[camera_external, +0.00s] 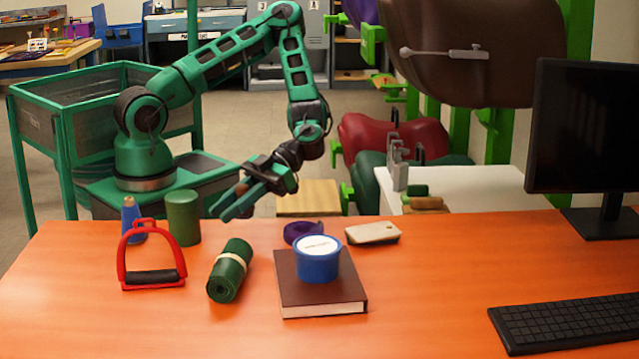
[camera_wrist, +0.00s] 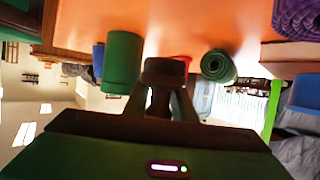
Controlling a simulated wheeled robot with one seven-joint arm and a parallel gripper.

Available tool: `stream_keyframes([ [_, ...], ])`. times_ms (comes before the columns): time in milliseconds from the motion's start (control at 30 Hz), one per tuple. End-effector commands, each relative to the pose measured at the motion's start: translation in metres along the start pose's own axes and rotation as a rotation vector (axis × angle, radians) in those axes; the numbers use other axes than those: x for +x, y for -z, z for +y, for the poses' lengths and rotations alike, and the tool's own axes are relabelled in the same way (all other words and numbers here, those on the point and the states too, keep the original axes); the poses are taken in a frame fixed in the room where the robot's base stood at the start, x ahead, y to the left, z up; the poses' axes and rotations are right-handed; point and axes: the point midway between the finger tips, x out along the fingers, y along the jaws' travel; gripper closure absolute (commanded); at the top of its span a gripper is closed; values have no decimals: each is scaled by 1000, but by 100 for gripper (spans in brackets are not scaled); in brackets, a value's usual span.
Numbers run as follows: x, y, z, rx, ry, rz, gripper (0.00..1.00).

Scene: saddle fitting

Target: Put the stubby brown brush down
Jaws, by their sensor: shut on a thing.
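My gripper (camera_external: 232,204) is shut and hangs above the far edge of the orange desk, left of centre, pointing down and left. In the wrist view its dark fingers (camera_wrist: 161,103) close on a short dark brown thing (camera_wrist: 163,71), which looks like the stubby brown brush. Its bristles cannot be made out. In the external view the held thing cannot be told apart from the fingers. The orange desk (camera_external: 420,290) is below and in front of the gripper; it fills the top of the wrist view, which is turned over.
A green cylinder (camera_external: 183,218), a blue bottle (camera_external: 131,219) and a red stirrup (camera_external: 152,267) stand at the left. A green roll (camera_external: 231,270) lies near a brown book (camera_external: 325,297) bearing a blue tub (camera_external: 317,262). The desk between book and keyboard (camera_external: 565,322) is clear.

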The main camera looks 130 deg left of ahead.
Motion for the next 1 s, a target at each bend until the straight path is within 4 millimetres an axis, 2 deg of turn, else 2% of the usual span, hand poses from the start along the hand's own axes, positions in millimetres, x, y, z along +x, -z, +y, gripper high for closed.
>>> stream_keyframes([
  [100,14,-3,-6,0,-1,2,99],
  [267,20,-6,-8,-1,1,1,99],
  [600,34,-39,-9,-1,1,2,99],
  [900,34,-42,-8,-1,1,0,99],
  [933,34,-42,-8,-1,1,0,74],
  [1000,34,-42,-8,-1,1,0,58],
])
